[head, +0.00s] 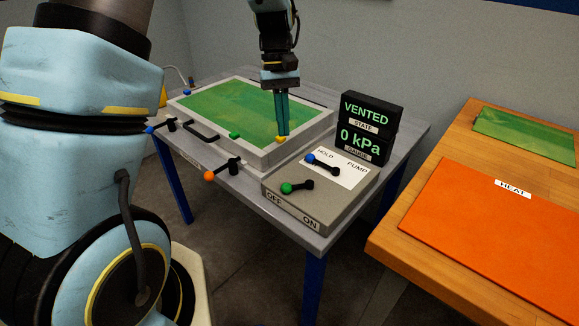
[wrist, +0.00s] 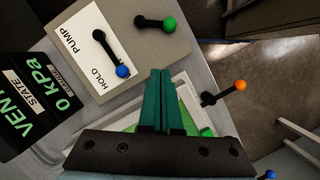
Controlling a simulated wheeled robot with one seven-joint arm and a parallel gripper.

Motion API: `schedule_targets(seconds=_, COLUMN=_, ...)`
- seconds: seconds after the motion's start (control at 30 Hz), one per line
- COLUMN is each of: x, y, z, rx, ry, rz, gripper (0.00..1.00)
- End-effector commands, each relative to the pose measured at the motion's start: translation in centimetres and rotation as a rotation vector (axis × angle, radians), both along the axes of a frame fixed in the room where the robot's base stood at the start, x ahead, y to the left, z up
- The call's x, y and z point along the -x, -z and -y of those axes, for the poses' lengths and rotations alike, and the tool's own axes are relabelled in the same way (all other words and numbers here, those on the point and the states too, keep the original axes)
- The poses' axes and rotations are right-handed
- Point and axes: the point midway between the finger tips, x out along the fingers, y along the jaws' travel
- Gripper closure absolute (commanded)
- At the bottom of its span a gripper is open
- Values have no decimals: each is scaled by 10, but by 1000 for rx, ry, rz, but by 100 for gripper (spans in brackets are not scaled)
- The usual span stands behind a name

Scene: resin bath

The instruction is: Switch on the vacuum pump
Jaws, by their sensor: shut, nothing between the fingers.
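The grey control box (head: 330,208) sits at the front right of the table. Its green-knobbed lever (head: 287,188) points left, toward the OFF label, away from ON. Its blue-knobbed lever (head: 311,159) points to the HOLD side of a white HOLD/PUMP plate (head: 349,172). In the wrist view the green knob (wrist: 170,24) and blue knob (wrist: 123,71) lie beyond my fingertips. A black display (head: 369,128) reads VENTED and 0 kPa. My gripper (head: 282,134) is shut and empty, pointing down over the green-filled bath, left of the control box. It touches neither lever.
The pale bath frame (head: 292,154) has a yellow knob (head: 281,139) near my fingertips and a green one (head: 234,135). An orange-knobbed lever (head: 209,176) sticks out in front. A wooden table (head: 412,212) with an orange HEAT mat (head: 490,230) stands right, across a gap.

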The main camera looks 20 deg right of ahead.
Motion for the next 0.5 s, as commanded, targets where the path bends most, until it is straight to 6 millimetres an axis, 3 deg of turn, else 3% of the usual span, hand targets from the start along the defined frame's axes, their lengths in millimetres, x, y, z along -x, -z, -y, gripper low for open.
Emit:
schedule_targets(seconds=0.37, x=24, y=73, z=-3, rx=-4, ry=1, rz=-5, gripper=100)
schedule_targets(seconds=0.5, x=44, y=75, z=-5, rx=-1, ry=2, rz=-2, gripper=100)
